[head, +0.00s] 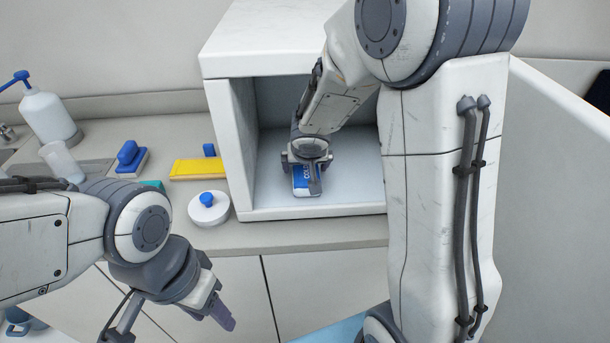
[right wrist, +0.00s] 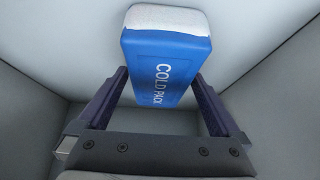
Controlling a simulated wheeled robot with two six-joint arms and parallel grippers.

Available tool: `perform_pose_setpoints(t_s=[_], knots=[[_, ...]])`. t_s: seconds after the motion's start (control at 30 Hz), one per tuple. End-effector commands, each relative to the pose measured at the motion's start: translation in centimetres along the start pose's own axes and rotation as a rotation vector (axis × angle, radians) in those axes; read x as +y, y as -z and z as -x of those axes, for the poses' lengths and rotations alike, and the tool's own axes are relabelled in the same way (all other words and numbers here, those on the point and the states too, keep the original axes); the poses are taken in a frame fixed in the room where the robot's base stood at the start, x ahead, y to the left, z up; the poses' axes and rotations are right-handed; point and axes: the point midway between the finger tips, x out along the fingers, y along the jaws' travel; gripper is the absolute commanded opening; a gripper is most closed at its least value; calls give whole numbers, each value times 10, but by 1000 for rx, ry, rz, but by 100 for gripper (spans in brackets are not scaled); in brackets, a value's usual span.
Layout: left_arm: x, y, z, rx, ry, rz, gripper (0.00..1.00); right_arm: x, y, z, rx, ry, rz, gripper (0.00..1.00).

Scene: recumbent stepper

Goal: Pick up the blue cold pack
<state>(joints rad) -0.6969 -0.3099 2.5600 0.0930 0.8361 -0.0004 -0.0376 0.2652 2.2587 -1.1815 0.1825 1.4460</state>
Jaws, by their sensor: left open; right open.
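The blue cold pack (head: 301,180) lies on the floor of the white open-fronted box, partly hidden by my right gripper. In the right wrist view the cold pack (right wrist: 166,70) is blue with a white end and the words "COLD PACK". My right gripper (head: 306,174) reaches into the box from above. Its open fingers stand on either side of the near part of the pack in the right wrist view (right wrist: 165,100); whether they touch it I cannot tell. My left gripper (head: 228,320) is open and empty, low in front of the counter.
The white box (head: 300,213) stands on the counter (head: 340,233), its walls and top close around my right arm. Left of it are a round white container (head: 208,209) with a blue knob, a yellow item (head: 197,169), a blue-handled brush (head: 128,157) and a pump bottle (head: 47,115).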

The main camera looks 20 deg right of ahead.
Motion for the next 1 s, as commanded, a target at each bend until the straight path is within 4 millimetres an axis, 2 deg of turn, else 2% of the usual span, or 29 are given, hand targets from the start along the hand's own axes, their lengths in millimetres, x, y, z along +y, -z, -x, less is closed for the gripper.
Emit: perform_pose_setpoints(t_s=[0.2, 0.23, 0.37, 0.4, 0.47, 0.5, 0.77, 1.0], knots=[[0, 0, 0, 0, 0, 0, 50, 0, 0, -1, 0, 0, 0, 100], [0, 0, 0, 0, 0, 0, 50, 0, 0, -1, 0, 0, 0, 96], [0, 0, 0, 0, 0, 0, 50, 0, 0, -1, 0, 0, 0, 46], [0, 0, 0, 0, 0, 0, 50, 0, 0, -1, 0, 0, 0, 31], [0, 0, 0, 0, 0, 0, 50, 0, 0, -1, 0, 0, 0, 8], [0, 0, 0, 0, 0, 0, 50, 0, 0, -1, 0, 0, 0, 0], [0, 0, 1, 0, 0, 0, 50, 0, 2, 0, 2, 0, 0, 0], [1, 0, 9, 0, 0, 0, 50, -1, 7, 9, 3, 1, 2, 0]])
